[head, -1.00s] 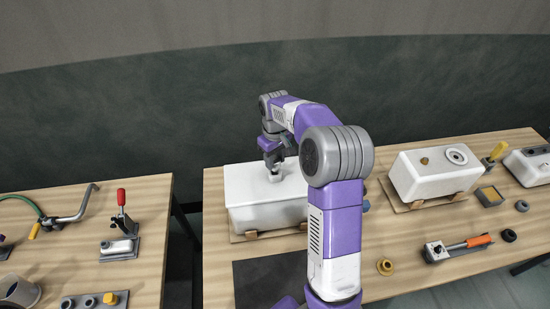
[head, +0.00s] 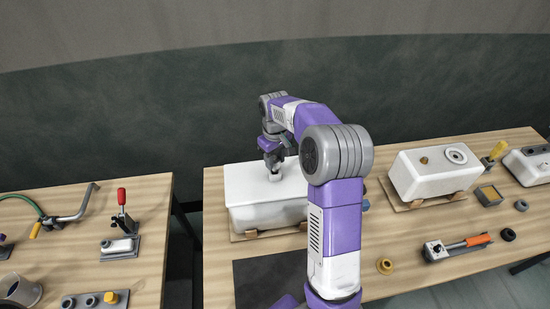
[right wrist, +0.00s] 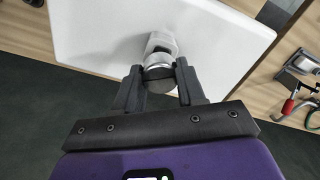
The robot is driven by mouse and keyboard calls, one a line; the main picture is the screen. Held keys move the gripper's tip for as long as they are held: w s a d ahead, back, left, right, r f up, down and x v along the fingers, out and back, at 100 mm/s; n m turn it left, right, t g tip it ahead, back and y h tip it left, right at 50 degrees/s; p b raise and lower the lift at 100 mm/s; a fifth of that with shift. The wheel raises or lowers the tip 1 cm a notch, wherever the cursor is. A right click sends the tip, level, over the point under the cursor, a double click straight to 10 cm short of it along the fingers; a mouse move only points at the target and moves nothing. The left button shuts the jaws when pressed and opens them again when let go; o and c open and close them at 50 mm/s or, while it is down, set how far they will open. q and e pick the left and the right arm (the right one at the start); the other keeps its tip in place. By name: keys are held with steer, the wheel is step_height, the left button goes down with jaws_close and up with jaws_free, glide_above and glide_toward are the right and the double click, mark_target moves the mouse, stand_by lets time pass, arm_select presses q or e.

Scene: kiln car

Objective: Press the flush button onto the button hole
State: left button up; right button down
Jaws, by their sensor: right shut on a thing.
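A white cistern (head: 262,214) with a flat lid stands on the right-hand table; its lid also fills the top of the right wrist view (right wrist: 95,40). My right gripper (head: 273,164) is over the lid, pointing down. In the right wrist view, my right gripper (right wrist: 158,78) is shut on the flush button (right wrist: 158,72), a silver round piece. A pale, angular part (right wrist: 160,43) shows just beyond the button, against the lid. The button hole itself is hidden, and I cannot tell whether the button is seated. My left gripper is not in view.
A second white cistern (head: 432,182) with a round fitting on top stands to the right. A clamp tool with an orange handle (head: 458,246) and a yellow ring (head: 385,266) lie in front of it. A dark mat (head: 262,280) lies clear. A toggle clamp (head: 120,235) stands on the left table.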

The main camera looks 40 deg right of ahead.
steer(key=shift+f+b, duration=0.9)
steer(key=shift+f, duration=0.6)
steer(key=c, duration=0.6)
jaws_free()
steer(key=shift+r, duration=0.2)
steer(key=shift+r+p, duration=3.35)
steer(key=shift+r, duration=0.5)
steer(key=shift+r, duration=0.1)
step_height(320, 180, up, 7)
steer(key=shift+r, duration=0.2)
